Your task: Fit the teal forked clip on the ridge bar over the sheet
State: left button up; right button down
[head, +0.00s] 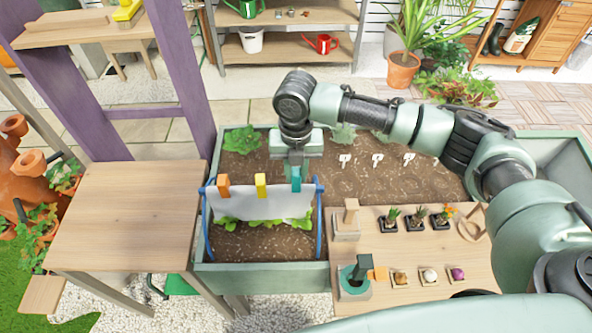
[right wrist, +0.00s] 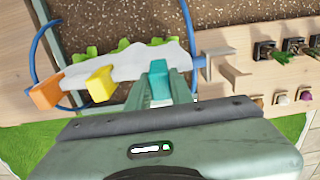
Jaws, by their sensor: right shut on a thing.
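The teal forked clip (head: 296,180) is between the fingers of my right gripper (head: 294,168), which is shut on it. The clip is at the right end of the ridge bar, over the white sheet (head: 245,204). In the right wrist view the clip (right wrist: 159,83) is upright between the fingertips (right wrist: 163,95). I cannot tell whether it is seated on the bar, which the sheet and clips mostly hide. An orange clip (head: 223,187) and a yellow clip (head: 261,184) sit on the bar to the left. My left gripper is not in view.
Blue hoops (head: 319,215) hold the sheet over leafy plants in the soil bed (head: 270,242). A wooden table (head: 125,215) stands at the left. A wooden board (head: 425,250) with potted seedlings and bulbs lies right of the hoops. A wooden stand (head: 348,222) is close to the right hoop.

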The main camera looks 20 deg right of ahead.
jog(key=shift+f+b, duration=0.35)
jog(key=shift+f, duration=0.85)
jog(key=c, duration=1.2)
grip_release()
jog(key=shift+o, duration=0.2)
